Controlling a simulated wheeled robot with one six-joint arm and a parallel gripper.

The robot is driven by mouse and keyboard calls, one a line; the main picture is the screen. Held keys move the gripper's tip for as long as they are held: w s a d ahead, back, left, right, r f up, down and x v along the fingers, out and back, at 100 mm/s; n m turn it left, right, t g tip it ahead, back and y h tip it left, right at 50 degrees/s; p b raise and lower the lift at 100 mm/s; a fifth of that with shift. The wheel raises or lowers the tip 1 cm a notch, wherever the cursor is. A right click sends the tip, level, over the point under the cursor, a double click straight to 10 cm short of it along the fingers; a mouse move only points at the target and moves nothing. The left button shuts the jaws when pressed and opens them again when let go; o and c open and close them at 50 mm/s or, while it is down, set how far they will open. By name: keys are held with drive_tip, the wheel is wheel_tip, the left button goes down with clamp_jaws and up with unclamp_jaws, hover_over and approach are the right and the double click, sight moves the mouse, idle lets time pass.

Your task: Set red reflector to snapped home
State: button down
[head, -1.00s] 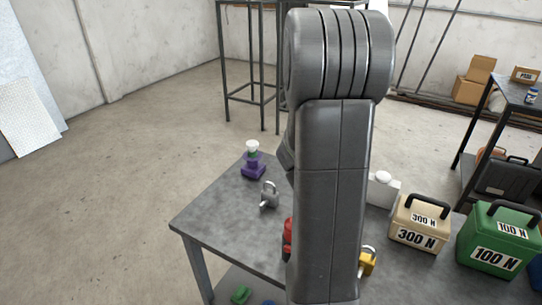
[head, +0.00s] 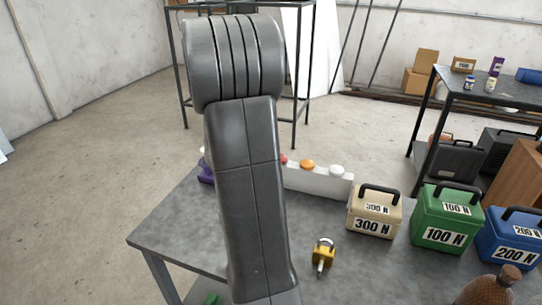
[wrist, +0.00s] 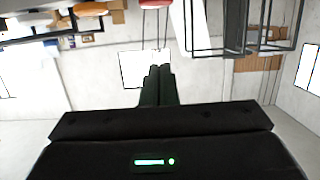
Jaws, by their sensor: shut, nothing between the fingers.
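A small red disc (head: 283,159), which looks like the red reflector, shows at the left end of a long white block (head: 318,182) at the table's back edge, partly hidden by my arm. An orange disc (head: 307,164) and a white disc (head: 336,171) sit beside it on the block. In the wrist view, a red rounded shape (wrist: 147,4) is cut off at the top edge; I cannot tell if it is the same part. My gripper (wrist: 159,70) is shut and empty. It is not visible in the head view.
Beige (head: 374,213), green (head: 445,218) and blue (head: 510,240) weights stand at the right. A purple part (head: 206,172) is half hidden behind my arm. A brown bottle (head: 490,290) is at front right.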

drive_tip(key=w+d+f, duration=0.1)
drive_tip(key=w, duration=0.1)
drive_tip(key=w+f, duration=0.2)
drive_tip(key=w, duration=0.1)
drive_tip(key=w+d+f+p, duration=0.1)
drive_tip(key=w, duration=0.2)
drive_tip(key=shift+d+f, duration=0.3)
drive_tip(key=shift+d, duration=0.05)
drive_tip(key=shift+f, duration=0.75)
drive_tip(key=shift+s, duration=0.1)
drive_tip(key=shift+f, duration=0.1)
